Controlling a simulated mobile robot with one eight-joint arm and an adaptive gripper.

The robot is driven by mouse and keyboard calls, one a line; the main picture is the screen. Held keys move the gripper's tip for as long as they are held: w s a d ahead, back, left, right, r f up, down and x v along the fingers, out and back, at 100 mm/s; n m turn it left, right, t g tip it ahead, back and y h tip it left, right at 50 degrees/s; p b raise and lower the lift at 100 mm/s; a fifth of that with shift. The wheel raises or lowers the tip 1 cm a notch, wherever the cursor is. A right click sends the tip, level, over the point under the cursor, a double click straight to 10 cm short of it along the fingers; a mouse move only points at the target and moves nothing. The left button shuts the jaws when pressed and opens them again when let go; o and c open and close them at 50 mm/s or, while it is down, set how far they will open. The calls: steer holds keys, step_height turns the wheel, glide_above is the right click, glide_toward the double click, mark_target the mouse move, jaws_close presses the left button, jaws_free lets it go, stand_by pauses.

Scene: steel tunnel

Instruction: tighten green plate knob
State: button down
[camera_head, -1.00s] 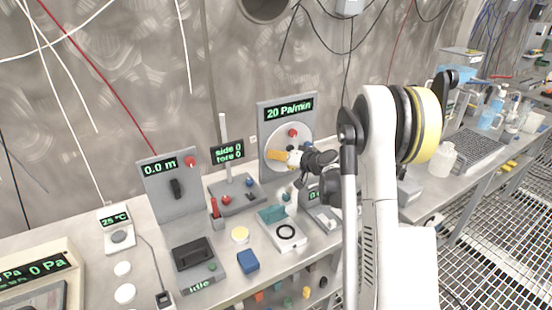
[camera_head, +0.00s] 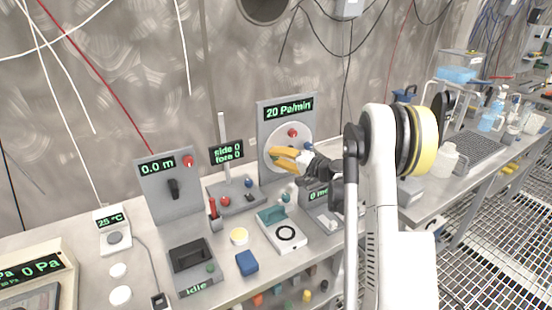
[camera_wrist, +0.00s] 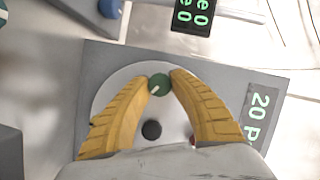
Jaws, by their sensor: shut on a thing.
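The green plate knob (camera_wrist: 159,84) shows in the wrist view on a round pale plate (camera_wrist: 112,88), with a white mark on its face. My gripper (camera_wrist: 160,80) has its yellow fingers on either side of the knob, shut on it. In the head view my gripper (camera_head: 276,157) reaches the round plate (camera_head: 307,141) on the grey panel (camera_head: 265,112) that reads 20 Pa/min. The green knob is hidden there behind the fingers.
A black knob (camera_wrist: 151,130) sits on the same plate between my fingers, and a red knob (camera_head: 293,132) sits near the plate's top in the head view. The panel reading 0.0 m (camera_head: 170,190) stands to the left. A device with a teal part (camera_head: 271,214) lies on the bench below.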

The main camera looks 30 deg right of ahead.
steer(key=shift+a, duration=0.1)
stand_by(0.3)
steer(key=c, duration=1.1)
jaws_free()
steer(key=shift+a, duration=0.1)
steer(key=shift+s, duration=0.1)
steer(key=v, duration=1.2)
steer(key=shift+f, duration=0.15)
